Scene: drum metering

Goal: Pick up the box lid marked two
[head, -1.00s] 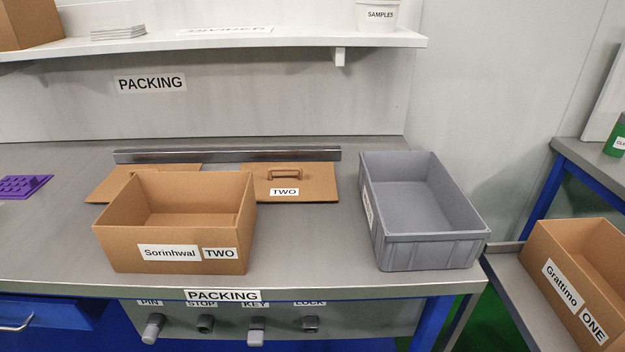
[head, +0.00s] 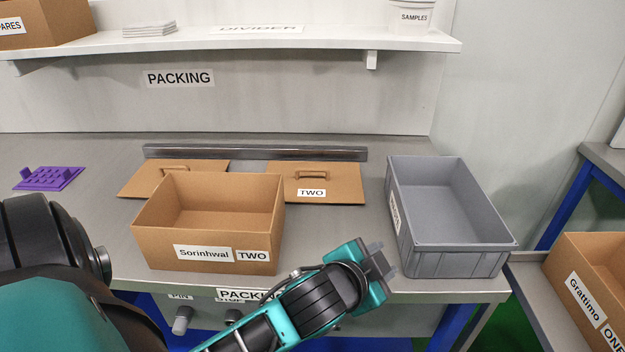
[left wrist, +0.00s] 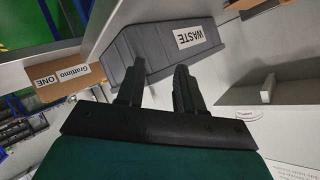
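The box lid marked TWO (head: 343,187) lies on the table behind the open box, a flat cardboard panel with a brown handle on top. Its front left corner is partly behind the cardboard box labelled Sorinhwal TWO (head: 160,241). My left gripper (head: 383,259) is at the table's front edge, in front of and to the right of the lid, well apart from it. In the left wrist view its two fingers (left wrist: 161,82) stand apart with nothing between them. My right gripper is in neither view.
A second lid (head: 200,173) lies behind the box on the left. A grey bin (head: 458,262) stands close right of my left gripper; its WASTE label shows in the wrist view. A metal bar (head: 255,153) runs behind the lids. A shelf (head: 330,42) overhangs the back.

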